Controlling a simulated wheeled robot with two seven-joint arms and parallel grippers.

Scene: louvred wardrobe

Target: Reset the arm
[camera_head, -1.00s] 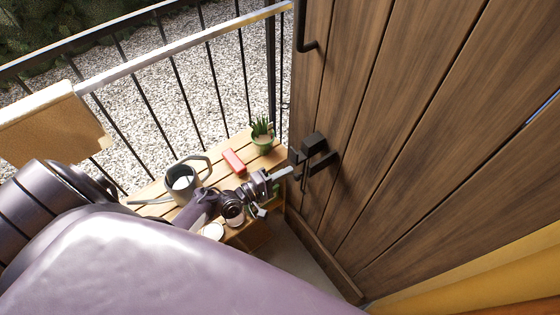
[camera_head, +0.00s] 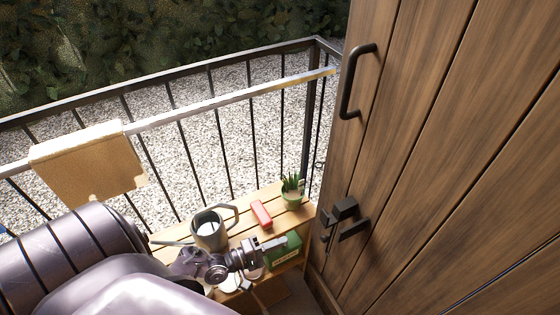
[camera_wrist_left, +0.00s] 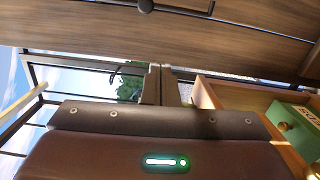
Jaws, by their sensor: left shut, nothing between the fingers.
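My left gripper (camera_head: 274,244) is shut and empty. It is over the front of a slatted wooden bench, left of the brown wooden door (camera_head: 425,150) and apart from it. The door has a black latch (camera_head: 346,220) and, higher up, a black bar handle (camera_head: 352,82). My left arm's purple links fill the lower left of the head view. My right gripper is not in view.
The bench (camera_head: 278,214) holds a grey watering can (camera_head: 209,236), a red block (camera_head: 261,214) and a potted plant (camera_head: 292,192). A green box (camera_head: 287,250) is close by my gripper. A railing (camera_head: 230,97) with a tan cloth (camera_head: 88,165) runs behind.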

